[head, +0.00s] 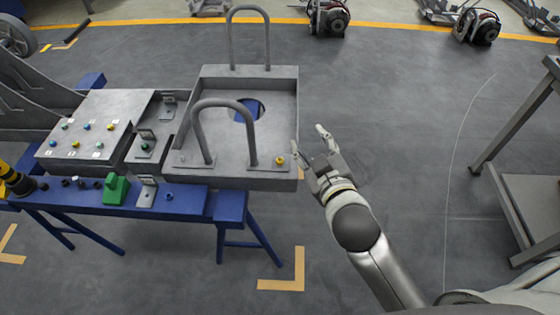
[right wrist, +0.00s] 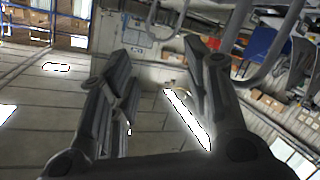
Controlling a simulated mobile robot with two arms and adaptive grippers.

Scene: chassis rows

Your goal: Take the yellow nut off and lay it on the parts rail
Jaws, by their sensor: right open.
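The yellow nut (head: 280,160) sits on the front right corner of the grey chassis tray (head: 235,182), beside the foot of a bent tube handle. My right gripper (head: 308,138) is just right of that corner, its fingers apart and empty; the nut is not between them. In the right wrist view its two dark fingers (right wrist: 158,52) are spread wide, and I cannot make out the nut there. A blue rail (head: 228,207), which looks like the parts rail, runs along the front below the chassis. My left gripper is not in view.
On the rail are a green block (head: 116,188), a metal bracket (head: 147,192) and several dark pieces. A yellow and black tool (head: 12,180) is at the far left. Two bent tubes (head: 230,105) rise from the tray. A grey metal stand (head: 520,200) is right; the floor between is clear.

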